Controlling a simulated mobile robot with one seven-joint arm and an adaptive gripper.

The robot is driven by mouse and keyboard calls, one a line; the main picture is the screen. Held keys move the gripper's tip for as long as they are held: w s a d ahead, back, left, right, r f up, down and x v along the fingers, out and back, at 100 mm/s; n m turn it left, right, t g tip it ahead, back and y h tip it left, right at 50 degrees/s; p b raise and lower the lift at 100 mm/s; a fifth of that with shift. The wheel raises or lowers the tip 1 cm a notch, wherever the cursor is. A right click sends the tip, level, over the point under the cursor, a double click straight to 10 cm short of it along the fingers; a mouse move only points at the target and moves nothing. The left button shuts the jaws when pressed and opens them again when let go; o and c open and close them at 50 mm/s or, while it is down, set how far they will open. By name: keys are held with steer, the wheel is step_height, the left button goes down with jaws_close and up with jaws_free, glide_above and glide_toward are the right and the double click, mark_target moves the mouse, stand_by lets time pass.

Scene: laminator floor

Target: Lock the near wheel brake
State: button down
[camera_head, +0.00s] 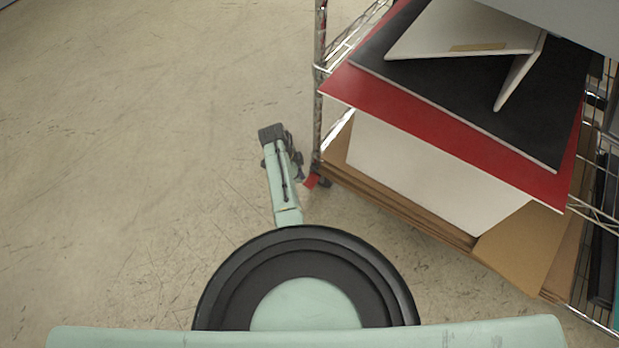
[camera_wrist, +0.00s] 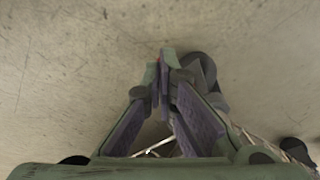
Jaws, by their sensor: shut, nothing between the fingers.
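The near caster wheel (camera_head: 323,182) is dark and sits at the foot of the cart's near-left post, with a red brake tab (camera_head: 312,181) beside it. My gripper (camera_head: 300,173) is low by the floor, just left of the red tab; whether it touches the tab I cannot tell. In the wrist view my gripper's fingertips (camera_wrist: 165,62) are together with nothing held. The dark round caster (camera_wrist: 203,67) shows just behind and right of the fingertips.
The wire cart (camera_head: 320,90) stands on the right, loaded with a red sheet (camera_head: 430,140), a black sheet (camera_head: 480,110) and cardboard (camera_head: 520,250) that overhang its shelves. Another dark caster (camera_wrist: 297,148) shows at the wrist view's lower right. The floor at left is clear.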

steer(key=v, duration=1.2)
stand_by(0.3)
